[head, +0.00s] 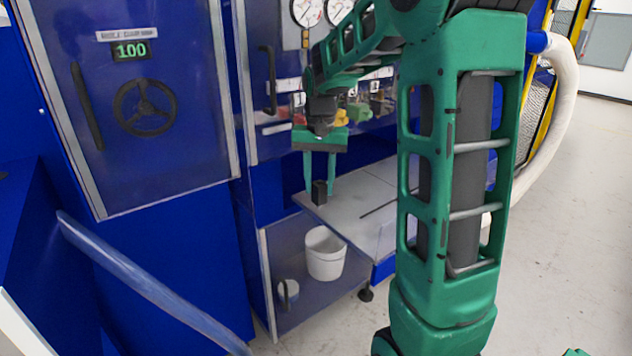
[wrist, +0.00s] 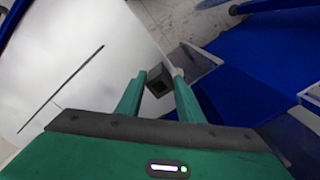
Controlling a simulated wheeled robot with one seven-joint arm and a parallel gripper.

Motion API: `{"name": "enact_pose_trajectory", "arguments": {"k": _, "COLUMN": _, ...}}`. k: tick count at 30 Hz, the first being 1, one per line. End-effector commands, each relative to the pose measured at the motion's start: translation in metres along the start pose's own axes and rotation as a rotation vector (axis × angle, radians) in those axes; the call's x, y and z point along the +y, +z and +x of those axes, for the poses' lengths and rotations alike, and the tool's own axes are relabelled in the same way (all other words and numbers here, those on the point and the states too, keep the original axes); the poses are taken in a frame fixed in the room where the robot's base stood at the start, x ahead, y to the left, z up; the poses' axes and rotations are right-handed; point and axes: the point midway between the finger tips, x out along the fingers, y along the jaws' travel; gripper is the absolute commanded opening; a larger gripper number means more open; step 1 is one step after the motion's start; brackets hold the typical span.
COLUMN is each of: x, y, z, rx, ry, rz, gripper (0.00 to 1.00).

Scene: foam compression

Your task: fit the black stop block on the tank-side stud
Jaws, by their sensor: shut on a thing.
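My gripper (head: 320,184) points down, its two green fingers shut on the black stop block (head: 319,194). The block hangs between the fingertips near the left edge of the pale worktop (head: 360,206). In the wrist view the block (wrist: 158,84) shows a dark square recess in its face, with a finger on each side. A small pale piece shows beside the right fingertip in that view; I cannot tell what it is. I cannot make out the tank-side stud in either view.
A thin dark rod or slot (head: 379,208) lies on the worktop. A blue cabinet with a handwheel (head: 145,107) stands left. Gauges (head: 307,11) and valves line the panel behind my arm.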

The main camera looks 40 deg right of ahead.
Motion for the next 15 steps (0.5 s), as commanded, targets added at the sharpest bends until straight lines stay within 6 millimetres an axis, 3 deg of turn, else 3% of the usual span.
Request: {"name": "enact_pose_trajectory", "arguments": {"k": 15, "x": 0.0, "y": 0.0, "z": 0.013, "rx": 0.0, "ry": 0.0, "rz": 0.0, "gripper": 0.07}}
